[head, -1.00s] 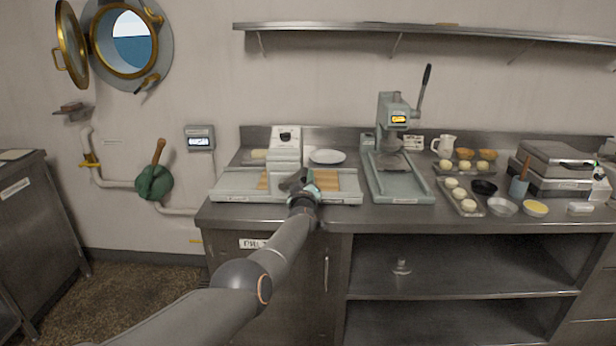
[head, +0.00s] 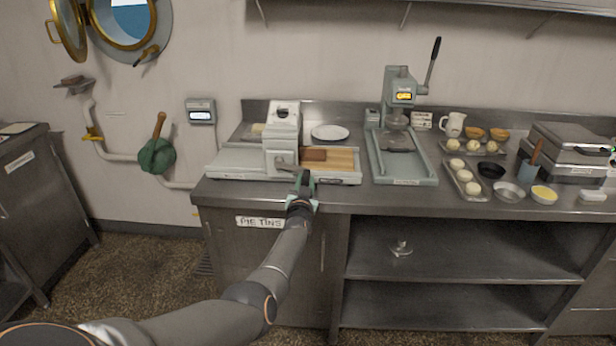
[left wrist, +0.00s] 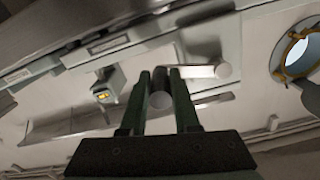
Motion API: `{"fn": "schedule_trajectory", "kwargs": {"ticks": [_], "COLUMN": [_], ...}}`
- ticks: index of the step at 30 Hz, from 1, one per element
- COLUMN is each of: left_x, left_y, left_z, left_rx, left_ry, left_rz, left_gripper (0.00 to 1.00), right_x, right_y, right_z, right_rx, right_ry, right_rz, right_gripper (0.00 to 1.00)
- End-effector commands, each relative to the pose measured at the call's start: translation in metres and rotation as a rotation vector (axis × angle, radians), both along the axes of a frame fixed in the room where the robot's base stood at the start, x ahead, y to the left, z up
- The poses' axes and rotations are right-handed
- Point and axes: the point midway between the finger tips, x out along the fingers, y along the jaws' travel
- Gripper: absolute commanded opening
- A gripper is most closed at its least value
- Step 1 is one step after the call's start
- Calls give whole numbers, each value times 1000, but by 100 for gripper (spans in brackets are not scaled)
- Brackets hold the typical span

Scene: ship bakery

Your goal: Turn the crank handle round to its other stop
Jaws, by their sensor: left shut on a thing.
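The crank handle (head: 287,166) is a short grey arm on the front of a pale green-grey machine (head: 283,125). In the head view it slopes down to the right from its hub. My left gripper (head: 304,180) is at its outer end, in front of the machine. In the left wrist view, the fingers (left wrist: 161,98) are shut on the round grip (left wrist: 160,93), and the crank arm (left wrist: 198,72) reaches right to a round hub (left wrist: 223,70). The gripper partly hides the grip in the head view. My right gripper is not in view.
A wooden board (head: 342,158) with a brown block (head: 314,154) lies on the machine's bed. A lever press (head: 400,120) stands to the right, with trays of dough balls (head: 466,178) beyond. A white plate (head: 330,132) is behind. The counter front edge is below my gripper.

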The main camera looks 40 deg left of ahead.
Motion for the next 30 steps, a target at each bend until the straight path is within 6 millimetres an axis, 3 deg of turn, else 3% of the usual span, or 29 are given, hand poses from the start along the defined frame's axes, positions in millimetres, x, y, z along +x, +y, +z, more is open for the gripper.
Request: {"fn": "schedule_trajectory", "kwargs": {"ticks": [9, 29, 30], "left_x": [-4, -5, -5], "left_y": [5, 9, 9], "left_z": [-17, -19, -19], "left_rx": [143, 195, 194], "left_ry": [92, 120, 119], "left_rz": [0, 2, 2], "left_gripper": [0, 0, 32], "right_x": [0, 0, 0], "right_y": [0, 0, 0], "right_z": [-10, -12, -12], "right_rx": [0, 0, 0], "right_ry": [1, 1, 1], "right_rz": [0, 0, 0], "right_gripper": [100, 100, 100]}}
